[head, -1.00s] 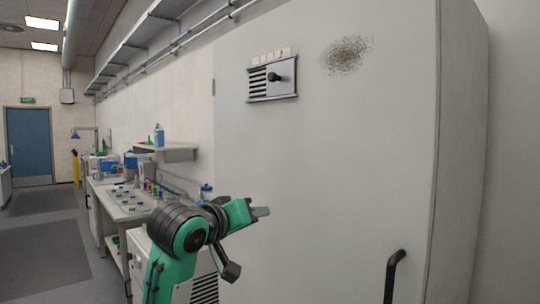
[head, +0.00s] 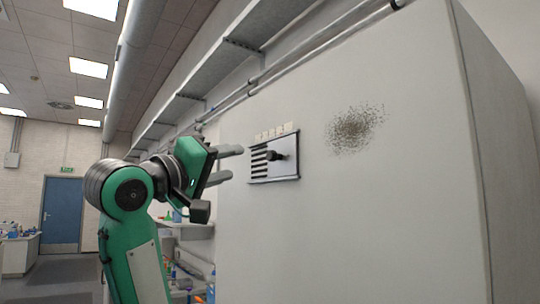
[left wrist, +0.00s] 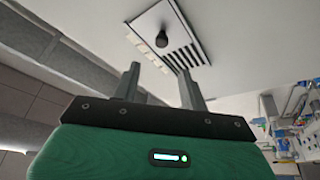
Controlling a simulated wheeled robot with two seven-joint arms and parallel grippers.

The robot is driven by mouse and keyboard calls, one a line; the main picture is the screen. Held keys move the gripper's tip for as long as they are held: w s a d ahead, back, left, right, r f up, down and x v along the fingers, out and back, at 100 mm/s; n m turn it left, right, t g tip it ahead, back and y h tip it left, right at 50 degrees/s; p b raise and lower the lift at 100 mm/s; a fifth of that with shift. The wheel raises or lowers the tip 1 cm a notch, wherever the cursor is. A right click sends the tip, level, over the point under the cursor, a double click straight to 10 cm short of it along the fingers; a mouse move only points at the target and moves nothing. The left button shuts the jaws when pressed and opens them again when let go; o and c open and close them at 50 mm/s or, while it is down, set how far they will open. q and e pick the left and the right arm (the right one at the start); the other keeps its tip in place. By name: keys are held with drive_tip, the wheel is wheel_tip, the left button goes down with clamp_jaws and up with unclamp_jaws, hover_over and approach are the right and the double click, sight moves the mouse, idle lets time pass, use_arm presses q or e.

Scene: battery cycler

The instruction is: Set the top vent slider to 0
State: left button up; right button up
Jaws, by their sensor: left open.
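The vent (head: 260,173) is a grey plate with dark slats on its left part, set high on the front of a tall pale cabinet. Its black slider knob (head: 277,155) stands near the plate's middle, beside the slats. Several small pale labels (head: 272,132) sit above the plate; their marks are too small to read. My left gripper (head: 237,162) is open and empty, just left of the vent, its fingers pointing towards it. In the left wrist view the knob (left wrist: 162,39) appears beyond the gap between the open fingers (left wrist: 160,69), apart from them. My right gripper is out of view.
The tall cabinet (head: 390,220) fills the right side, with a dark speckled patch (head: 355,128) right of the vent. Shelving and pipes (head: 300,57) run along the wall above. A bench with lab items (left wrist: 290,130) shows in the left wrist view.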

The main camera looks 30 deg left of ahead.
sight(269, 156)
use_arm(q)
drive_tip(key=p+x, duration=0.3)
drive_tip(key=x, duration=0.7)
drive_tip(key=shift+w+d, duration=0.1)
drive_tip(key=shift+w, duration=0.25)
drive_tip(key=shift+x, duration=0.85)
drive_tip(key=shift+f, duration=0.1)
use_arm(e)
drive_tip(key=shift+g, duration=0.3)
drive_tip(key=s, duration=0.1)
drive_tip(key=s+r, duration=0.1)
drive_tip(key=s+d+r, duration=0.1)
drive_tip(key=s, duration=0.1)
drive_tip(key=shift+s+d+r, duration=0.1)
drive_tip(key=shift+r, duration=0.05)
use_arm(q)
drive_tip(key=shift+c, duration=0.2)
